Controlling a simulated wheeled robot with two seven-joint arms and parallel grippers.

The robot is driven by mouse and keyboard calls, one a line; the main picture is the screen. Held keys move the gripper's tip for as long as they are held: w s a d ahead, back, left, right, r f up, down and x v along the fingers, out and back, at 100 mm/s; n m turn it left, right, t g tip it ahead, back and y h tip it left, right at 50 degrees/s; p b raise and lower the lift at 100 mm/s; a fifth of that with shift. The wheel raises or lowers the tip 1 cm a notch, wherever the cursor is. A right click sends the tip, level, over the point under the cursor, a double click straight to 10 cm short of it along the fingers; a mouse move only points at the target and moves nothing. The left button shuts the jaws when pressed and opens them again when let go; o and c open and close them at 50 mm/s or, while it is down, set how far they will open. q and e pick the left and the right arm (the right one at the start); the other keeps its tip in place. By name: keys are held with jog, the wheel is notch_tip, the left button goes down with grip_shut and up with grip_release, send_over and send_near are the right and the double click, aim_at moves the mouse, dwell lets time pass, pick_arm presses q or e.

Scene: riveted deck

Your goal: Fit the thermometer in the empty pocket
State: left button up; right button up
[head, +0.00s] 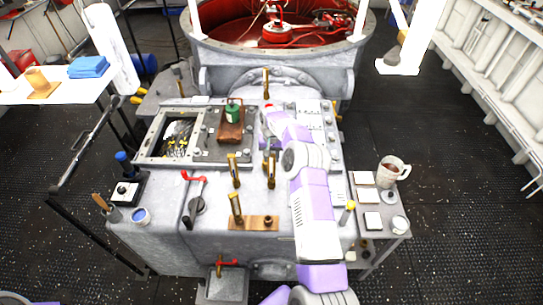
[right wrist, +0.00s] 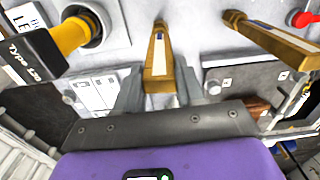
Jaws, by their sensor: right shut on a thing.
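My right gripper (head: 268,150) reaches over the grey console, its fingers mostly lost against my wrist. In the right wrist view my right gripper (right wrist: 159,92) is shut on a brass thermometer (right wrist: 158,60), which has a blue and white scale. That thermometer (head: 271,172) appears upright in the head view. A second brass thermometer (head: 234,170) stands to its left; it also shows in the right wrist view (right wrist: 275,42). Another thermometer (head: 236,209) stands at a wooden block (head: 253,224). I cannot tell whether the held thermometer's lower end touches a pocket. My left gripper is out of view.
A red-handled lever (head: 194,179) and a green-topped item on a brown pad (head: 230,135) stand left of the gripper. An open hatch (head: 178,137) lies farther left. A side table (head: 382,222) with a mug (head: 391,170) stands right. Another brass piece (head: 266,84) stands behind.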

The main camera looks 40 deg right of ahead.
jog(key=shift+f, duration=0.35)
jog(key=o, duration=1.3)
jog(key=shift+c, duration=0.2)
jog(key=shift+r, duration=0.1)
notch_tip(320, 180, up, 8)
jog(key=shift+f, duration=0.25)
